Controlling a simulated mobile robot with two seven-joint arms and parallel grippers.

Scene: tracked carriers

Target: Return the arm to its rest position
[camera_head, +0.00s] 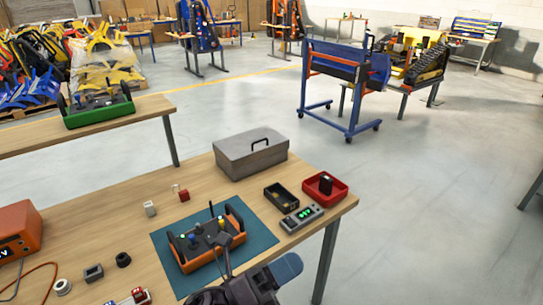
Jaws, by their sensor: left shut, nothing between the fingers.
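My left gripper (226,258) shows at the bottom middle, dark and shut with nothing in it. It is at the front edge of the table, in front of an orange and black remote control box (212,240) with levers and an antenna. The gripper overlaps the box's near right part in the picture; I cannot tell whether they touch. The box sits upright on a teal mat (262,241). My right gripper is not in view.
The wooden table (120,222) also bears a grey lidded case (250,155), a red bin (325,188), a black bin (281,197), a grey meter (302,217), small blocks and an orange device (18,232). A green-cased remote (98,108) stands on another table.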

